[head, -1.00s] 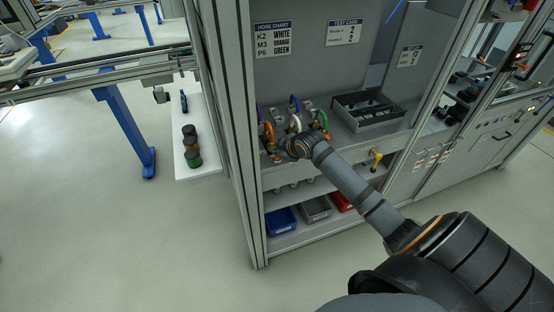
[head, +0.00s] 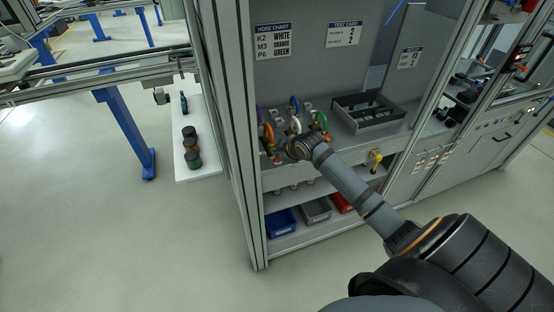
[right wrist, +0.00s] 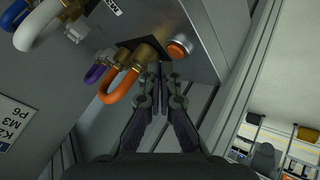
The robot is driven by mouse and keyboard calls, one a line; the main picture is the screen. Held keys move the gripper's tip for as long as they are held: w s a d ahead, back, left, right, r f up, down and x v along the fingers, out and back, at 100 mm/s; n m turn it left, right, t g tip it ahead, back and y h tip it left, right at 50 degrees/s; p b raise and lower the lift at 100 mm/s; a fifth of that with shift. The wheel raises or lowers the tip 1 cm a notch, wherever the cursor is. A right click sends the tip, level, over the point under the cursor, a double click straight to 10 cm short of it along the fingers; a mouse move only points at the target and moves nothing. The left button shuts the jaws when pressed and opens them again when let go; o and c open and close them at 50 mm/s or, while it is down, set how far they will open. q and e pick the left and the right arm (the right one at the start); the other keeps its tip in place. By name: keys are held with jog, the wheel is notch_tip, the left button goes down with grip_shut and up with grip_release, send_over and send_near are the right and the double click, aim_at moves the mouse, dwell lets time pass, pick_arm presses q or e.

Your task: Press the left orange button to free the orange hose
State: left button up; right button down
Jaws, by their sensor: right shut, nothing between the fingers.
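The orange hose (head: 269,132) is a short loop at the left end of the row of fittings in the cabinet; in the right wrist view the orange hose (right wrist: 121,88) is still seated in a brass fitting. The round orange button (right wrist: 180,48) is on the grey block beside that fitting. My right gripper (right wrist: 161,73) is shut and empty, its fingertips just short of the block near the button and fitting; contact cannot be told. In the head view my right wrist partly hides this area. My left gripper is in neither current view.
A purple hose (right wrist: 95,73) sits close beside the orange one. White (head: 295,124) and green (head: 322,119) hoses are to the right. A dark tray (head: 365,112) stands right of them. The cabinet's upright post (head: 240,130) is close on the left.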

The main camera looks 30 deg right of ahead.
aim_at(278, 161)
jog(key=shift+f, duration=0.15)
jog(key=shift+f, duration=0.25)
jog(key=shift+f, duration=0.5)
dwell(0.8)
jog(key=shift+r, duration=0.15)
jog(key=shift+r+p, duration=0.75)
jog(key=shift+p, duration=0.15)
notch_tip(278, 161, up, 5)
jog(key=p, duration=0.5)
jog(key=shift+r, duration=0.1)
dwell(0.3)
